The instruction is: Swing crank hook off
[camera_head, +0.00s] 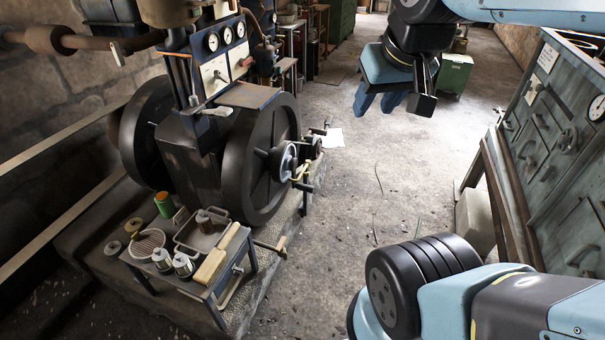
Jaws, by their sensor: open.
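The engine's large black flywheel (262,160) stands at the left. A grey hub (285,161) sticks out from its right face. A small yellowish hook-like piece (300,171) shows beside the hub, next to a dark handle (304,187). I cannot tell exactly how the hook and crank touch. My gripper (376,108) hangs in the air at upper right, over the floor and well clear of the engine. Its blue fingers point down, apart, with nothing between them.
A low bench (205,291) with cans, a tray and a wooden-handled brush stands in front of the engine. A wooden-handled bar (270,246) juts out beside it. A grey panel cabinet (560,150) stands at right. The floor (345,205) between is mostly clear.

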